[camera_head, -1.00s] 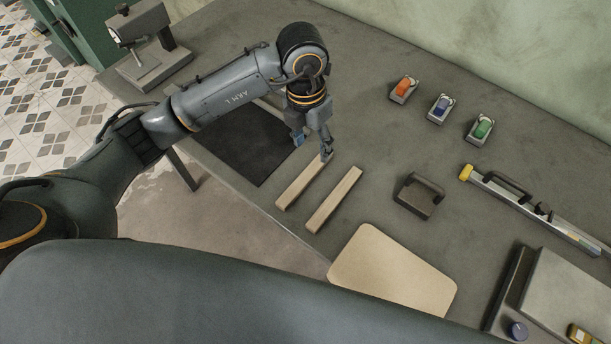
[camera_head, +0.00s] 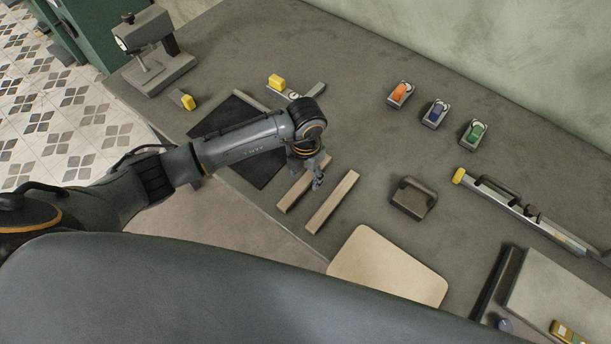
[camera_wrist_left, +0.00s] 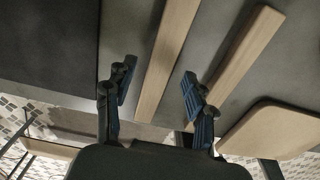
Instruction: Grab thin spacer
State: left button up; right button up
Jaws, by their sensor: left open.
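Two pale wooden strips, which look like the spacers, lie side by side on the grey bench, the left strip (camera_head: 293,193) and the right strip (camera_head: 332,202). I cannot tell for sure which is the thinner one. My left gripper (camera_head: 307,176) is open and points down over the left strip. In the left wrist view, the left strip (camera_wrist_left: 165,60) runs between the two open fingers (camera_wrist_left: 157,88), apart from both. The right strip (camera_wrist_left: 243,58) lies outside the right finger. My right gripper is not in view.
A pale rounded board (camera_head: 388,268) lies near the bench's front edge. A dark block with a handle (camera_head: 414,198) and a long level-like tool (camera_head: 520,212) lie to the right. A black mat (camera_head: 225,128) is left of the strips.

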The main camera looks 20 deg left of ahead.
pick_arm(q)
jog(key=shift+f, duration=0.7)
grip_shut()
